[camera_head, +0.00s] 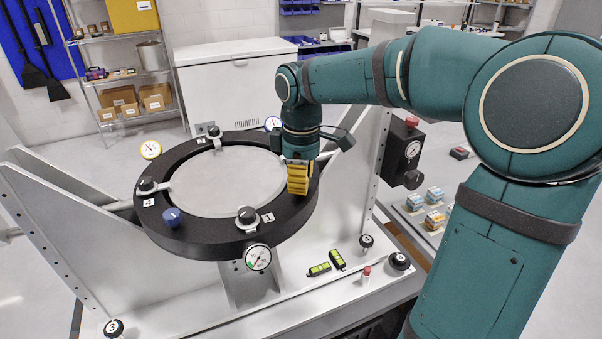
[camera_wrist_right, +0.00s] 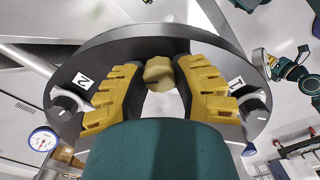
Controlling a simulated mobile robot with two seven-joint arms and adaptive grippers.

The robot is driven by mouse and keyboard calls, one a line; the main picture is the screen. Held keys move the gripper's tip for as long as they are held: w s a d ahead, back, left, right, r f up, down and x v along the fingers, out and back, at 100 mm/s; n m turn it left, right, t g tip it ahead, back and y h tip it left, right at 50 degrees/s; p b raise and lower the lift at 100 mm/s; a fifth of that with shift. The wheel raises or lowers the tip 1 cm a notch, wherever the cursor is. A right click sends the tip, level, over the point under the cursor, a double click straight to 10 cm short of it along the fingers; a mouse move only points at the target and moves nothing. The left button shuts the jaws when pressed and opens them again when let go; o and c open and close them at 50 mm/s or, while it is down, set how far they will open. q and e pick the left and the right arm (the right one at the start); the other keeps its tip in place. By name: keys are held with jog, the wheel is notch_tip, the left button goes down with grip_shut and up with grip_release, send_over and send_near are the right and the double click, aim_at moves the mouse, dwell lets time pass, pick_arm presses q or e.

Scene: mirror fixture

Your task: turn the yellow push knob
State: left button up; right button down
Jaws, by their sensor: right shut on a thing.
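The yellow push knob (camera_wrist_right: 158,72) is a small faceted knob on the black ring, seen between my fingertips in the right wrist view. In the head view it is hidden behind my right gripper. My right gripper (camera_head: 299,179) points down at the right side of the black ring (camera_head: 188,239), its yellow ridged fingers shut on the knob. In the right wrist view the two fingers lie on either side of the knob, which sits at their tips. The ring surrounds a grey round mirror plate (camera_head: 226,182). My left gripper is not in view.
Black clamp knobs (camera_head: 247,215) and a blue knob (camera_head: 173,217) stand on the ring. Dial gauges (camera_head: 257,257) sit around it. Two small green-lit levels (camera_head: 319,269) lie on the base plate. A black box with a red button (camera_head: 411,121) is at the right.

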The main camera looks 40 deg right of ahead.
jog(key=m+p, duration=0.1)
jog(key=m, duration=0.5)
jog(key=shift+m+p, duration=0.3)
jog(key=m+p, duration=0.1)
jog(key=m, duration=0.5)
dwell(0.4)
jog(key=c, duration=0.6)
grip_release()
jog(key=shift+c, duration=0.2)
jog(key=shift+r, duration=0.1)
notch_tip(320, 180, up, 12)
